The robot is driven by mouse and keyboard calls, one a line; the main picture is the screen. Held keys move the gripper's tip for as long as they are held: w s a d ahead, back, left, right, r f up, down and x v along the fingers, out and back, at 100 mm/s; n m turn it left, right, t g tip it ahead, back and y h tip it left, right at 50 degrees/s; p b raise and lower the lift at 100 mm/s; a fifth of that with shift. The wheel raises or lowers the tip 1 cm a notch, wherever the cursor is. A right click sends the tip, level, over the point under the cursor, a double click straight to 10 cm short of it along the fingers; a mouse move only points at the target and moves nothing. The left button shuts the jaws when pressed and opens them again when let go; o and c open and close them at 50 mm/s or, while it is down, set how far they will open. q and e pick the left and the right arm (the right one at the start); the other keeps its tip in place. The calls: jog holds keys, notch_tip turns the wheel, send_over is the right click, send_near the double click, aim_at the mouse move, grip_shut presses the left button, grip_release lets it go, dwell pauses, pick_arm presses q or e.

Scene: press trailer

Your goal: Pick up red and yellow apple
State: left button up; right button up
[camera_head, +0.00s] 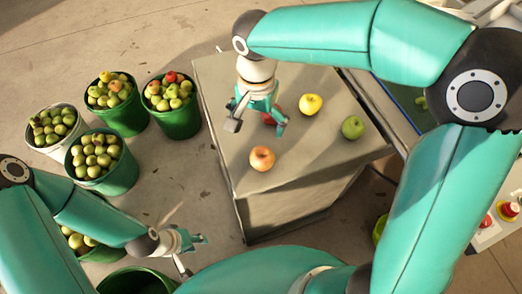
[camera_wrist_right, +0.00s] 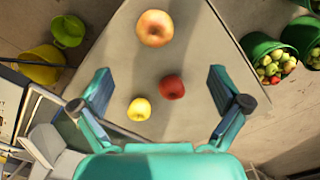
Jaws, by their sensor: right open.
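A red-and-yellow apple (camera_head: 262,158) lies near the front of the grey table top; it also shows at the top of the right wrist view (camera_wrist_right: 154,28). A dark red apple (camera_wrist_right: 171,87) lies between the open fingers of my right gripper (camera_wrist_right: 160,88) in the right wrist view, with a yellow apple (camera_wrist_right: 139,109) beside it. In the head view my right gripper (camera_head: 257,127) is over the table and partly hides the red apple; the yellow apple (camera_head: 310,104) is to its right. My left gripper (camera_head: 189,252) is open and empty, left of the table.
A green apple (camera_head: 352,127) lies at the right of the table top (camera_head: 225,85). Several buckets of apples, such as a green bucket (camera_head: 180,122) and a white bucket (camera_head: 48,150), stand on the floor at the left. A yellow bucket (camera_wrist_right: 40,64) shows in the right wrist view.

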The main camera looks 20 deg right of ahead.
aim_at(262, 153)
jog(key=f, duration=1)
jog(key=shift+s+d+f, duration=0.1)
jog(key=shift+d+f, duration=0.2)
jog(key=f, duration=0.2)
jog(key=f+p, duration=0.1)
jog(key=f, duration=0.1)
jog(key=shift+d, duration=0.3)
jog(key=shift+f, duration=0.55)
jog(key=c, duration=1.3)
jog(key=shift+r, duration=0.1)
jog(key=shift+c, duration=0.2)
notch_tip(262, 153, up, 20)
